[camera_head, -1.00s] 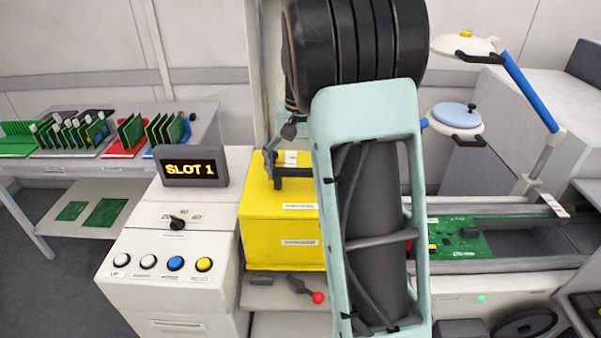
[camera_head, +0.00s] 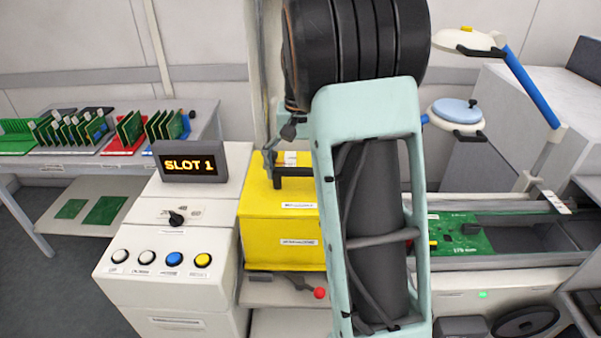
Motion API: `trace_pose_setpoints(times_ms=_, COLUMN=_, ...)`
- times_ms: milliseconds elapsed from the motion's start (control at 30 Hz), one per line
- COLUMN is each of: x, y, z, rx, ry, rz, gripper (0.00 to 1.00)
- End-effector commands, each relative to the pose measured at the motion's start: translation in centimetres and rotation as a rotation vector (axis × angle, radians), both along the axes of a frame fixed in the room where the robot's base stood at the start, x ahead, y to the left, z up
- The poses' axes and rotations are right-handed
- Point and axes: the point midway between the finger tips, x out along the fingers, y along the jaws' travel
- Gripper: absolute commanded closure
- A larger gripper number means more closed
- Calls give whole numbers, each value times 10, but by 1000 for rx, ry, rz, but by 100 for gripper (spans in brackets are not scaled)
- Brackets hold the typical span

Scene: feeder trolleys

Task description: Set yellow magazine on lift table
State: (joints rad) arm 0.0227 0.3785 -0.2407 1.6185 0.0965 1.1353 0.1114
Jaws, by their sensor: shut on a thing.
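The yellow magazine (camera_head: 281,229) is a box with white labels, standing upright just right of the white control cabinet. My gripper (camera_head: 277,172) is at its top, shut on the black handle there. My arm hides the magazine's right side. The lift table (camera_head: 262,291) shows as a light surface under the magazine. I cannot tell whether the magazine rests fully on it.
The control cabinet (camera_head: 170,260) has a display (camera_head: 190,162) reading SLOT 1, a knob and several buttons. A red-knobbed lever (camera_head: 319,293) sits below the magazine. A conveyor with a green board (camera_head: 458,236) is at right. A table with board racks (camera_head: 120,150) stands at back left.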

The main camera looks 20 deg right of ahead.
Motion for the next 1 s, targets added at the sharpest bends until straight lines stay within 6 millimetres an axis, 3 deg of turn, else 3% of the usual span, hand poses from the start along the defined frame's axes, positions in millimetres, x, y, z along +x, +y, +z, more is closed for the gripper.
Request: trace_pose_setpoints(times_ms=1000, x=-6, y=-3, z=-6, rx=-33, ry=-27, rz=5, gripper=65)
